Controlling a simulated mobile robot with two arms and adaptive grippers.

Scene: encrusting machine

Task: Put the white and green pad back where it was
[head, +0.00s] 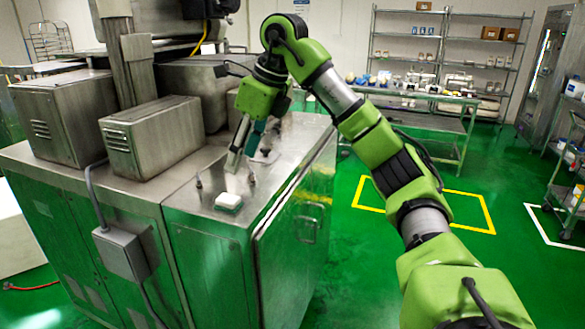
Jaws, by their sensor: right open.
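A small white pad (228,201) lies flat on the steel machine top near its front edge. My right gripper (243,168) is above the machine top, behind and slightly right of the pad, pointing down. It is open and apart from the pad. A small pale item (265,157) shows just behind the fingers; I cannot tell what it is. My left gripper is not in view.
A steel box (150,137) and a larger vented housing (68,115) stand on the machine to the left. Small upright pegs (198,182) stand near the pad. A grey control box (122,253) hangs on the machine's front.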

